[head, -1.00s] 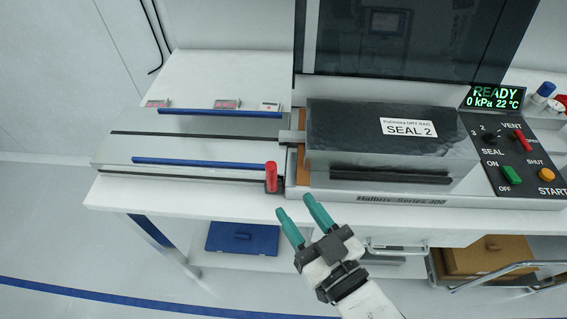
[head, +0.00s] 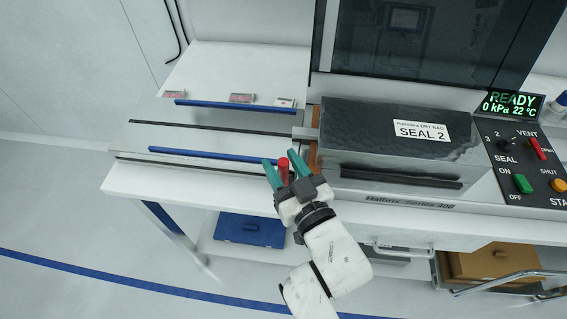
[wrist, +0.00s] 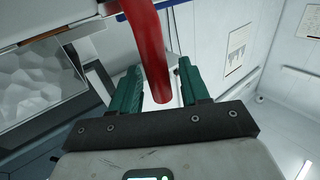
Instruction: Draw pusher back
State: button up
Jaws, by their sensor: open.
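The pusher's red upright handle (head: 283,170) stands at the front right end of the grey slide bed (head: 205,143), beside the sealing machine. In the wrist view the red handle (wrist: 151,50) comes down from the top and ends between the two teal fingers. My gripper (head: 280,165) is open, with one finger on each side of the handle. A gap shows between the fingers and the handle in the wrist view (wrist: 158,88). The metal pusher bar (head: 306,133) reaches to the machine's opening. The handle's base is hidden behind my gripper.
Blue rails (head: 235,107) run along the slide bed. A dark bag labelled SEAL 2 (head: 390,140) lies in the machine. The control panel (head: 520,165) is at the right; its display (head: 513,103) reads READY. Small packets (head: 241,98) lie behind the back rail. The bed's left part is clear.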

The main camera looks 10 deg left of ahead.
grip_shut()
dwell(0.3)
jog(key=shift+a, duration=0.1)
